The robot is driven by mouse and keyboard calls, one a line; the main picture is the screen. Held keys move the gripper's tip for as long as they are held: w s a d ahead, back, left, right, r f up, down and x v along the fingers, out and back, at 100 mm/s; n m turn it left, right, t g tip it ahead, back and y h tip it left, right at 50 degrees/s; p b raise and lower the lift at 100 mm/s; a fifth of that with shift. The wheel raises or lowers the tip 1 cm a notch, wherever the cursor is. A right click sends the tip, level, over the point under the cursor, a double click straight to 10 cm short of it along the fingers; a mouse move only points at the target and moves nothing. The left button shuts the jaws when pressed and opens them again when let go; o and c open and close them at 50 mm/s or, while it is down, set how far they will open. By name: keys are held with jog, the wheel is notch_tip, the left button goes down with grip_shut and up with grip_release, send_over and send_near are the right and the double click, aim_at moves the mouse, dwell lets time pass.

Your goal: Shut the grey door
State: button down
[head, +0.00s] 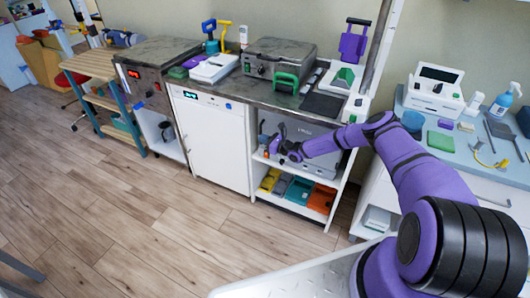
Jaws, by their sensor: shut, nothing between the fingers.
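A grey-fronted, box-shaped appliance (325,134) sits in the upper bay of the white shelf unit under the counter. Its front looks like the grey door and faces the room. My arm crosses in front of it and hides part of it, so I cannot tell how far the door stands open. My gripper (274,142) is at the left part of this front, close to it. The gripper is small in the picture and looks shut and empty. I cannot tell whether it touches the door.
A white appliance (216,139) stands left of the bay. Coloured bins (298,191) fill the shelf below. A grey press-like machine (280,60) stands on the counter above. A blue-topped cabinet (460,140) is at right. The wooden floor (120,220) in front is clear.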

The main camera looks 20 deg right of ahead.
jog(key=s+a, duration=0.1)
jog(key=s, duration=0.7)
jog(key=s+a+r+n+g+y, duration=0.15)
jog(key=r+n+g, duration=0.35)
jog(key=r, duration=0.5)
jog(key=s+a+r+n+g+y, duration=0.1)
jog(key=s+a+r+n+g, duration=0.2)
jog(key=r+n, duration=0.6)
jog(key=s+r+n+g+h, duration=0.3)
jog(key=s+r+n, duration=0.15)
jog(key=r, duration=0.55)
jog(key=s+r+n+g+h, duration=0.25)
jog(key=s+r, duration=0.35)
jog(key=r, duration=0.4)
jog(key=s+d+r+n+t+h, duration=0.1)
jog(key=s+d+r+n+h, duration=0.15)
jog(key=s+r, duration=0.6)
jog(key=s+d+r+n+t+h, duration=0.1)
jog(key=s+d+r+n+h, duration=0.2)
jog(key=s+r, duration=0.55)
jog(key=s+d+r+t+h, duration=0.1)
jog(key=s+d+r, duration=0.1)
jog(key=s, duration=0.7)
jog(key=s+d+r+n+t+h, duration=0.1)
jog(key=s+d+r+t+h, duration=0.1)
jog(key=s, duration=0.6)
jog(key=shift+s+d+r, duration=0.2)
jog(key=shift+s+d, duration=0.2)
jog(key=shift+d, duration=0.1)
jog(key=shift+h, duration=0.25)
